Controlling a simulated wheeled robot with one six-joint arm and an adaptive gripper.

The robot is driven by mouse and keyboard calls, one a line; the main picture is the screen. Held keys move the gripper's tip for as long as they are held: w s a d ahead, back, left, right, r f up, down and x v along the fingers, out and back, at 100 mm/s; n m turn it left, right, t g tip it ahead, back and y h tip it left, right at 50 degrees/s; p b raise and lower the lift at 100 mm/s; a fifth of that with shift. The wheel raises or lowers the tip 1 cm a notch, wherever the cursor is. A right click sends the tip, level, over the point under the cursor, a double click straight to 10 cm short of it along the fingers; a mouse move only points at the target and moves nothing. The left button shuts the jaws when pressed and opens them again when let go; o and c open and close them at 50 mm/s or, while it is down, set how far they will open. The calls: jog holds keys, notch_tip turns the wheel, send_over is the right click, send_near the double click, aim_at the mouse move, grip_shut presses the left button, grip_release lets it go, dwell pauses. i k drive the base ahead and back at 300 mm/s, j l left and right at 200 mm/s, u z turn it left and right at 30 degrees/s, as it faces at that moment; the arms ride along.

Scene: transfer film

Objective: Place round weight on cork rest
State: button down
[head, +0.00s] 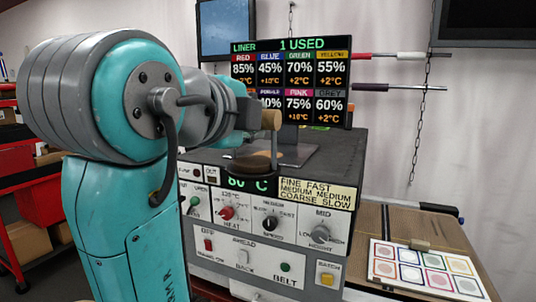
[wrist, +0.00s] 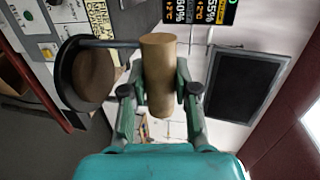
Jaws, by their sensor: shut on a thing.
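The round weight is a dark disc with a brown face, a thin rod and a tan cylindrical handle. In the head view its disc (head: 248,165) hangs in front of the machine's top edge, below the handle (head: 271,120). My gripper (head: 250,119) is shut on the handle. In the wrist view the handle (wrist: 158,75) sits between both fingers of my gripper (wrist: 160,88), and the disc (wrist: 93,77) is off to the left. I cannot clearly identify the cork rest; a small tan block (head: 420,244) lies at the print sheet's far edge.
The grey machine (head: 262,225) with knobs and buttons stands below my gripper. A sheet of coloured squares (head: 427,270) lies on the brown belt (head: 400,226) to its right. A display board (head: 290,82) stands behind. Red shelves (head: 20,190) are at the left.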

aim_at(268, 154)
jog(key=i, duration=1.45)
